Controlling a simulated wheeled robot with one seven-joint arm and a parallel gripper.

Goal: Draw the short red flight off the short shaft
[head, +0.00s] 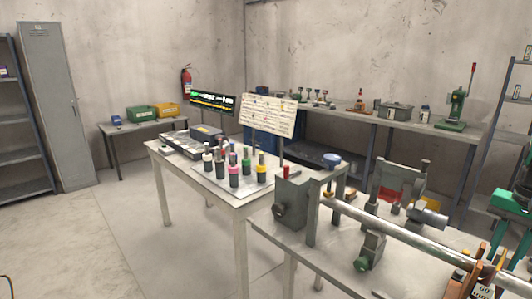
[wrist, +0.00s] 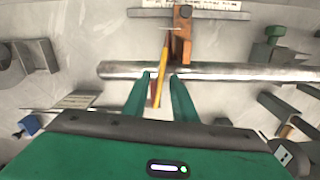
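A long silver shaft (head: 400,233) runs across the front bench at the right, and it crosses the wrist view (wrist: 230,72). Thin upright orange plates (head: 470,272) stand by its right end. In the wrist view a thin yellow-orange strip (wrist: 162,85) lies between the fingers and crosses the shaft line. I cannot tell which piece is the short red flight or which is the short shaft. My gripper (wrist: 161,76) has its two green fingers apart, with their tips close to the silver shaft. Contact is not clear. Its green body shows at the head view's right edge (head: 507,203).
Several coloured pegs (head: 233,177) stand on a board on the white table (head: 238,213). A grey headstock (head: 292,203) and a green-knobbed clamp (head: 369,250) stand along the shaft. An orange-brown block (wrist: 183,35) is beyond the shaft. Open floor lies left.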

